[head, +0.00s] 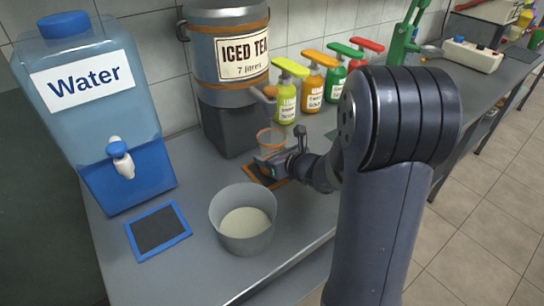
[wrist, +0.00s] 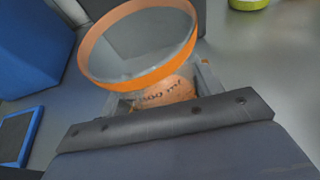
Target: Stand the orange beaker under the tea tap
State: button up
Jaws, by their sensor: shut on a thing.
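The orange beaker (head: 270,138) is clear with an orange rim and stands upright in my gripper (head: 268,165). In the wrist view the beaker (wrist: 140,45) shows its open mouth from above, and its wall carries a "500 ml" mark. My gripper (wrist: 165,95) is shut around the beaker's wall. The beaker is at or just above an orange-edged mat (head: 282,182) in front of the Iced Tea urn (head: 228,50). The tea tap (head: 268,92) is on the urn's lower right, above the beaker. Whether the beaker's base touches the mat is hidden by the gripper.
A grey pot (head: 243,240) with pale contents stands close in front. A Water dispenser (head: 85,95) and a blue-edged mat (head: 158,231) are at left. Several pump bottles (head: 312,85) stand behind to the right.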

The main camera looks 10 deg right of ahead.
jog(key=shift+f+b, duration=0.25)
jog(key=shift+b, duration=0.05)
jog(key=o, duration=1.2)
jog(key=shift+r, duration=0.1)
jog(key=shift+c, duration=0.2)
jog(key=shift+r+p, duration=0.35)
jog(key=shift+p, duration=0.1)
jog(key=p+v, duration=0.1)
jog(key=v, duration=1.1)
jog(key=shift+f, duration=0.2)
jog(key=shift+d, duration=0.1)
